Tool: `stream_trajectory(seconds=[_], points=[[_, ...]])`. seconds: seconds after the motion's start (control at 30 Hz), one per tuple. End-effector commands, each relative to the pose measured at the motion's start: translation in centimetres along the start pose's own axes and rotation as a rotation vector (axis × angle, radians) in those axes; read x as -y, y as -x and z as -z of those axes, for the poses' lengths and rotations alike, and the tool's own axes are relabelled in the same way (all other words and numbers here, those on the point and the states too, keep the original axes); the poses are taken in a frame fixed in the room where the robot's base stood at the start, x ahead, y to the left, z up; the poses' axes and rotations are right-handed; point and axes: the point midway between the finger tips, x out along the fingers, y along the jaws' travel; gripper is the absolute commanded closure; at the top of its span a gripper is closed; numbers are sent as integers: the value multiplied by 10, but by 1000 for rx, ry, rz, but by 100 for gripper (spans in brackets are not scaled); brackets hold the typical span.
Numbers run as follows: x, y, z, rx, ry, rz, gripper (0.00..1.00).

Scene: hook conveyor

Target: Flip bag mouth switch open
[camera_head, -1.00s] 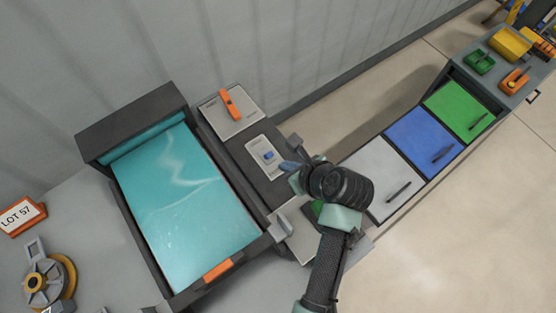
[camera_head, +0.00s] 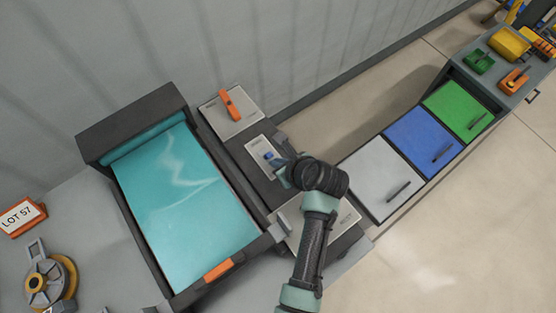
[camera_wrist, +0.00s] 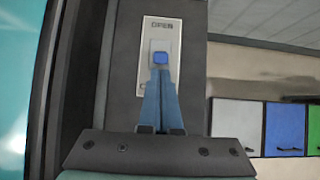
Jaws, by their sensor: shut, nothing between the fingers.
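The switch is a small blue rocker or toggle (camera_head: 268,155) on a light plate (camera_head: 260,146) set in the dark panel beside the teal bag. In the wrist view the blue switch (camera_wrist: 160,58) sits on its plate (camera_wrist: 174,34), below the word OPEN. My gripper (camera_head: 279,161) is shut and empty, with its fingertips right at the switch. In the wrist view my blue fingers (camera_wrist: 160,72) point up at the lower edge of the switch. I cannot tell whether they touch it. The fingers hide the lower part of the plate.
The teal bag (camera_head: 185,200) lies in a dark frame at left. An orange lever (camera_head: 230,103) stands on a plate behind the switch. White (camera_head: 375,170), blue (camera_head: 420,137) and green (camera_head: 461,108) bins stand at right. A pale plate (camera_head: 342,218) lies under my wrist.

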Motion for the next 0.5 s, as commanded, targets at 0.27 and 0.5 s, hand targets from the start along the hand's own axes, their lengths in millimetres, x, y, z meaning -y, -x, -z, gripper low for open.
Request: stream_trajectory(seconds=[0.27, 0.5], points=[[0, 2, -5, -48, 0, -1, 100], [0, 3, -8, -86, 0, 0, 100]])
